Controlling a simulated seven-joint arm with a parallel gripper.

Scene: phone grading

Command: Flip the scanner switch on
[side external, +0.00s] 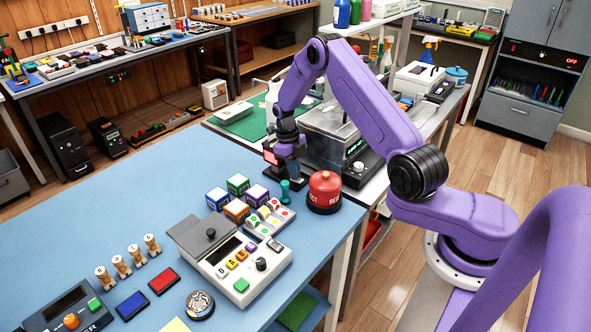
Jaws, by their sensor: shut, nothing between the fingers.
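No switch can be made out for certain, and I cannot tell which device is the scanner. A metal box-shaped device (334,128) with a small green display and a pale knob (358,168) stands on the bench just right of my gripper. A light grey console (236,268) with a raised grey lid, dark screen, coloured keys and black knob sits on the blue table. My gripper (287,177) points down near the blue table's far corner, left of the metal device. Its fingers are shut and appear empty, just above or behind a teal peg (285,192); contact cannot be told.
A red button drum (324,188) stands close right of the peg. Several coloured cubes (237,210) and a small button panel (269,217) lie left of it. A far cabinet (531,88) shows a red "OFF" display.

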